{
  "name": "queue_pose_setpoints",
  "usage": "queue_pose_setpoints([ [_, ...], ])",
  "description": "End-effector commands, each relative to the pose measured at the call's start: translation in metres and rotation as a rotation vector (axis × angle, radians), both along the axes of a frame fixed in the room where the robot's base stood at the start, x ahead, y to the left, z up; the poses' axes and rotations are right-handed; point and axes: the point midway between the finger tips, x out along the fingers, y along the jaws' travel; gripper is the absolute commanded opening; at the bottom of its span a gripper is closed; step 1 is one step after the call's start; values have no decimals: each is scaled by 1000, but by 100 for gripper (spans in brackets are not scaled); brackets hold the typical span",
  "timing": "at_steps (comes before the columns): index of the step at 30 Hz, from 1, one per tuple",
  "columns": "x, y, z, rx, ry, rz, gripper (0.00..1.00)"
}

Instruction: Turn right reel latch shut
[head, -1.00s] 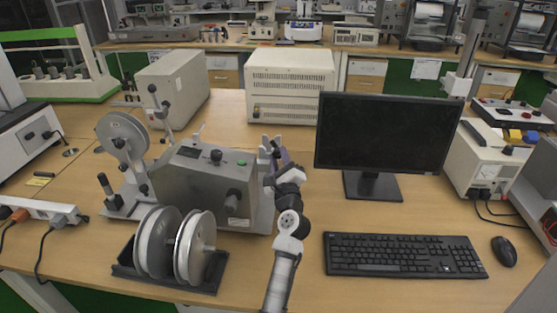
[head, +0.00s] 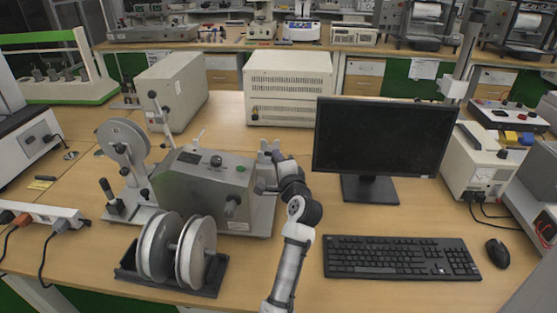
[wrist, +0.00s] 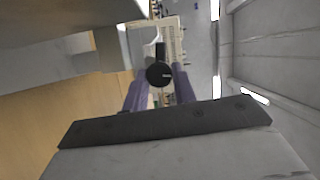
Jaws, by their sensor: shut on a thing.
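The grey reel machine (head: 200,187) stands on the wooden bench left of the monitor. My gripper (head: 264,172) is at the machine's right side, near its upper right edge. In the wrist view my gripper's purple fingers (wrist: 159,92) are shut around a black part with a round end (wrist: 159,74), which appears to be the right reel latch. A white curved piece (wrist: 151,47) lies just beyond it. The contact is too small to make out in the head view and partly hidden by the arm.
Two reels on a black stand (head: 180,252) sit in front of the machine. A monitor (head: 383,140) and keyboard (head: 400,257) are close on the right. A beige box (head: 288,88) stands behind.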

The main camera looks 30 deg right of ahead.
Motion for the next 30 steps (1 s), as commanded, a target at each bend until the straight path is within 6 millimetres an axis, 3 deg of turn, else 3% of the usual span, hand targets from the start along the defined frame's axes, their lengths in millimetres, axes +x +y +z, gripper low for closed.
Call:
queue_pose_setpoints([
  [25, 0, 0, 0, -109, 81, 0, 4],
  [26, 0, 0, 0, -109, 81, 0, 31],
  [30, 0, 0, 0, -108, 79, 0, 49],
])
